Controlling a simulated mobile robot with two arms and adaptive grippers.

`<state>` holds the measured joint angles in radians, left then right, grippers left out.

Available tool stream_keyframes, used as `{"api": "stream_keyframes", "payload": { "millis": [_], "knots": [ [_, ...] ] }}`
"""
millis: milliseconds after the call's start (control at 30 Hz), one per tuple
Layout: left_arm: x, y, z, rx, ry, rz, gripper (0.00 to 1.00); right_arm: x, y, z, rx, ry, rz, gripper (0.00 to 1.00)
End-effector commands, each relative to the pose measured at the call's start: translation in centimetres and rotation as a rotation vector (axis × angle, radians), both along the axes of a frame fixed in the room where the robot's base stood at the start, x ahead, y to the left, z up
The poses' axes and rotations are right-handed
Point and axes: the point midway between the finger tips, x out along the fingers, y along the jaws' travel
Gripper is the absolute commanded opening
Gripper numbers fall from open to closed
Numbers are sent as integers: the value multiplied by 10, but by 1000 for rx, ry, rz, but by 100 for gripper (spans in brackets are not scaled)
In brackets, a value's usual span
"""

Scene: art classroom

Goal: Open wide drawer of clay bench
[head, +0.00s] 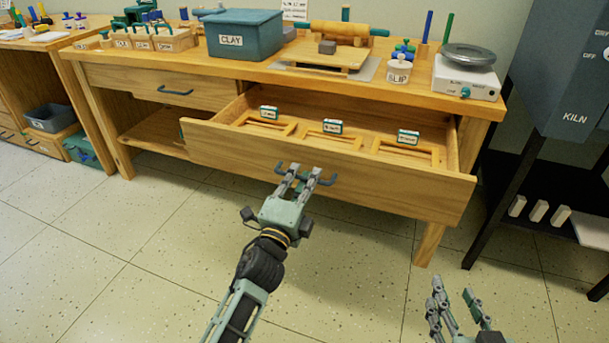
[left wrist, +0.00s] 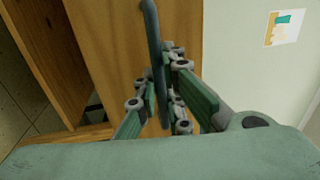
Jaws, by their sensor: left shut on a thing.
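The clay bench (head: 140,59) has a wide drawer (head: 395,188) that stands pulled out, its inside showing from above. Inside it are several wooden frames and small labelled blocks. My left gripper (head: 306,173) is at the middle of the drawer front, shut on the dark blue handle (head: 328,181). In the left wrist view the handle (left wrist: 157,60) runs upright between the fingers. My right gripper (head: 455,300) is low at the bottom right of the head view, apart from the bench, with its fingers spread and empty.
On the bench top stand a CLAY bin (head: 243,40), a slip jar (head: 398,71), a scale (head: 466,78) and a rolling pin (head: 338,28). A smaller drawer (head: 160,86) at the left is closed. The kiln (head: 570,70) stands at the right. The floor in front is clear.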

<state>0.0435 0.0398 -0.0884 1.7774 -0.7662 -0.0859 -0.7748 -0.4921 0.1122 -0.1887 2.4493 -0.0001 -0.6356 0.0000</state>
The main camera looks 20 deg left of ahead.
Motion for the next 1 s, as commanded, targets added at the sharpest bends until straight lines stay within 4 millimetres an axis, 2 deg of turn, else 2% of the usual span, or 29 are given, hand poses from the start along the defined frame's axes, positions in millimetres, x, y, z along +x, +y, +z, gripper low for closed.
{"api": "stream_keyframes", "payload": {
  "millis": [300,333,533,867,1000],
  "knots": [
    [0,0,-1,0,1,-1,0,0,0,0,0,1,-1,40],
    [0,0,-1,0,1,-1,10,0,0,0,0,1,-1,40],
    [0,0,0,0,1,0,27,0,0,0,0,1,-1,40],
    [-2,0,0,0,0,0,28,0,0,0,0,-1,1,40],
    [-14,0,-4,0,2,0,28,0,0,0,0,-1,1,40]
  ]
}}
